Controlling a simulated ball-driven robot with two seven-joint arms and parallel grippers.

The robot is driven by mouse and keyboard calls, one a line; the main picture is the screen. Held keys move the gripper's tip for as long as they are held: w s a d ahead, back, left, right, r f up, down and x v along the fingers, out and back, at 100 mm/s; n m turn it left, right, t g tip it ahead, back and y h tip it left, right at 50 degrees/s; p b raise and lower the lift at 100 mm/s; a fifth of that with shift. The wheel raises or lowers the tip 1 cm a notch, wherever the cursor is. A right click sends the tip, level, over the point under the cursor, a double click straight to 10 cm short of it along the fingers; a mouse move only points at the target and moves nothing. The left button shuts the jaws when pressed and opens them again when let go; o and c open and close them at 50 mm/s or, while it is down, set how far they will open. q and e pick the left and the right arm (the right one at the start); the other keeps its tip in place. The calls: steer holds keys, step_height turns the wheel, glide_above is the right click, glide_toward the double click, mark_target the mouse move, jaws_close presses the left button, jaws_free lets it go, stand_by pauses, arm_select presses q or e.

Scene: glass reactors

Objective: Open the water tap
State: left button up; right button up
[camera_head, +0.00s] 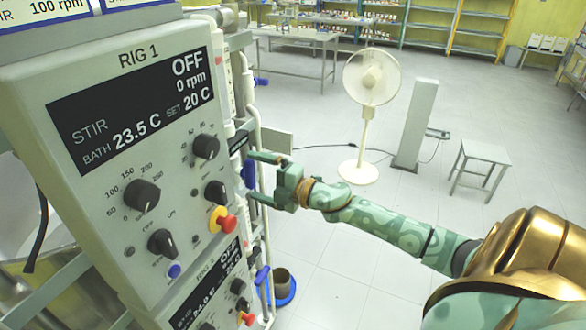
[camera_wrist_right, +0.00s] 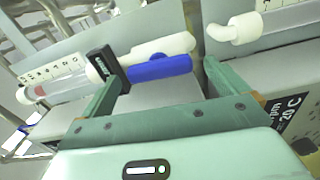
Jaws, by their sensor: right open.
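A blue tap lever (camera_head: 249,174) sits on the white pipework at the right edge of the RIG 1 panel. It also shows in the right wrist view as a blue bar (camera_wrist_right: 158,69) alongside a white pipe. My right gripper (camera_head: 252,177) is open, with one finger above and one below this lever. In the right wrist view the gripper (camera_wrist_right: 165,78) has the blue bar between its fingers; contact is not clear. A small black label (camera_head: 239,142) is just above the lever; its text is not readable. My left gripper is not in view.
The RIG 1 panel (camera_head: 130,130) with knobs and a red button (camera_head: 228,224) stands close on the left. Other blue levers show above (camera_head: 261,81) and below (camera_head: 262,275). A clear graduated tube (camera_wrist_right: 52,88) lies beside the left finger. Open floor is at right, with a fan (camera_head: 371,80).

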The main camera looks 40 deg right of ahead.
steer(key=b+v, duration=0.2)
steer(key=v, duration=1.1)
steer(key=shift+s, duration=0.2)
steer(key=shift+d, duration=0.15)
